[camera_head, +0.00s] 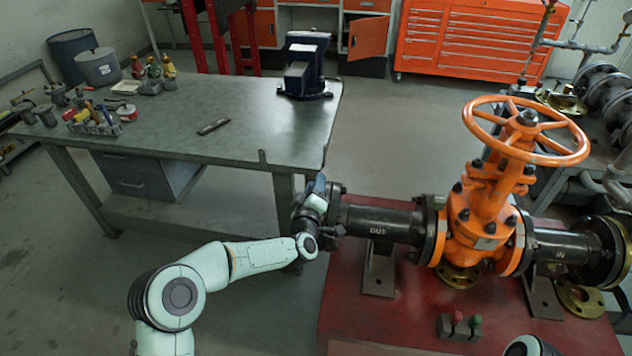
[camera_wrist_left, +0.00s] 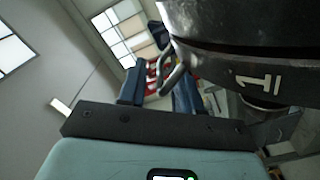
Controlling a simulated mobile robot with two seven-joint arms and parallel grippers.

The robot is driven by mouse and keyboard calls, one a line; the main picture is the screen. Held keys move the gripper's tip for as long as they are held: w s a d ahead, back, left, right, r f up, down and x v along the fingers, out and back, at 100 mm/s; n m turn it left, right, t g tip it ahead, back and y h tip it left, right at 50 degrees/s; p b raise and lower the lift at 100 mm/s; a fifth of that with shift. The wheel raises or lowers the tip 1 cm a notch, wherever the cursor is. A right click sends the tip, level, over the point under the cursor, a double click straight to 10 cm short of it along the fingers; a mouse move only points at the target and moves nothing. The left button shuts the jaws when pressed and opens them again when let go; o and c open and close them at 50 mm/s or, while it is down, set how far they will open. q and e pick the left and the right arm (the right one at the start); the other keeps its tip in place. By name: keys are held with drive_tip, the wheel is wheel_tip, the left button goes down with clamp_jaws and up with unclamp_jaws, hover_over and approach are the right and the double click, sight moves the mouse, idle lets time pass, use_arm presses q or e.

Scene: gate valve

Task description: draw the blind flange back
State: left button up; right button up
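The black blind flange (camera_head: 336,203) is at the left end of the pipe marked OUT (camera_head: 378,222), partly hidden by my left wrist in the head view. In the left wrist view a dark round metal body marked "1" (camera_wrist_left: 255,80), likely the flange, fills the upper right. A bent metal handle (camera_wrist_left: 172,76) comes down from it. My left gripper (camera_head: 319,187) is beside the flange. In the wrist view its two blue fingers (camera_wrist_left: 158,90) stand apart with the handle in the gap, nearer the right finger. Contact cannot be made out. My right gripper is out of view.
The orange gate valve (camera_head: 485,220) with its handwheel (camera_head: 527,130) stands on a red bench (camera_head: 350,300). A green workbench (camera_head: 230,125) with a vise (camera_head: 305,65) is behind my left arm. Floor left of the red bench is clear.

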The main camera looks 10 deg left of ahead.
use_arm(q)
drive_tip(key=shift+w, duration=0.65)
drive_tip(key=shift+c, duration=0.3)
